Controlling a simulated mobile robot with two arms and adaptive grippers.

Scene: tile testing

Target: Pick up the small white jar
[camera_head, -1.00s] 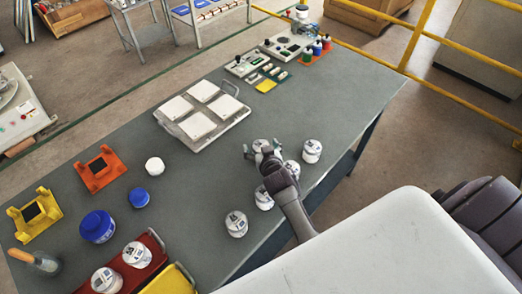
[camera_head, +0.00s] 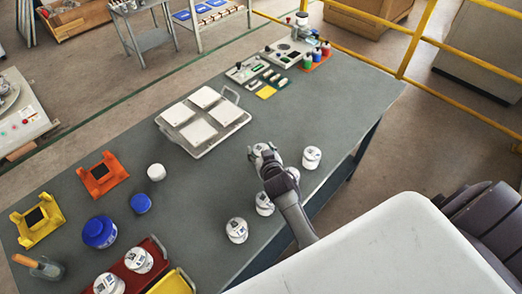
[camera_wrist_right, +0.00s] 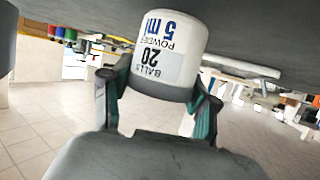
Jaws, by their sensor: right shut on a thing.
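My right gripper (camera_head: 264,154) is shut on a small white jar (camera_head: 261,149) near the table's right side. In the right wrist view the jar (camera_wrist_right: 168,50) sits between the two teal-padded fingers (camera_wrist_right: 155,108). Its label reads "BALLS 20", "5 ml" and "POWDER" and appears upside down. I cannot tell whether the jar touches the table. Other white jars stand close by: one to the right (camera_head: 311,157), one partly hidden behind my wrist (camera_head: 292,174), one below it (camera_head: 264,203) and one farther left (camera_head: 237,230). My left gripper is not in view.
A grey table (camera_head: 200,185) holds a tray with white tiles (camera_head: 160,121), a plain white jar (camera_head: 156,172), blue jars (camera_head: 100,232), an orange holder (camera_head: 102,174) and a yellow holder (camera_head: 38,220). A red tray (camera_head: 160,245) bears two jars. The table between tray and gripper is clear.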

